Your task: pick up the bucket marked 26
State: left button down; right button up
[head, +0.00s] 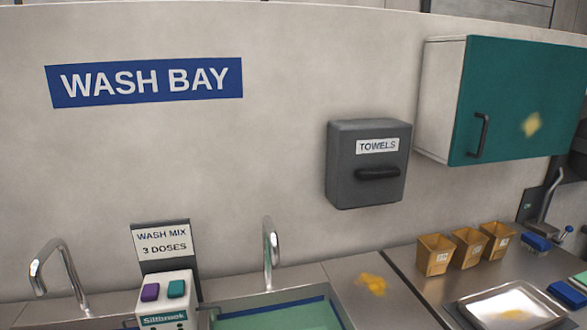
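Three small tan-yellow buckets stand side by side on the steel counter at the right: a left one (435,256), a middle one (466,248) and a right one (496,241). They are upright and close together. Small marks show on their fronts but are too small to read, so I cannot tell whether one is marked 26. Neither of my grippers is in view.
A metal tray (512,304) lies in front of the buckets, with blue brushes (537,242) to the right. A teal-doored cabinet (520,100) and grey towel dispenser (368,163) hang above. Sink taps (270,252) and a Siltbrook dispenser (168,297) stand left.

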aim_at(493, 241)
jog(key=k+l+z, duration=0.1)
jog(key=l+z, duration=0.15)
jog(key=l, duration=0.7)
jog(key=l+z, duration=0.25)
jog(key=l, duration=0.7)
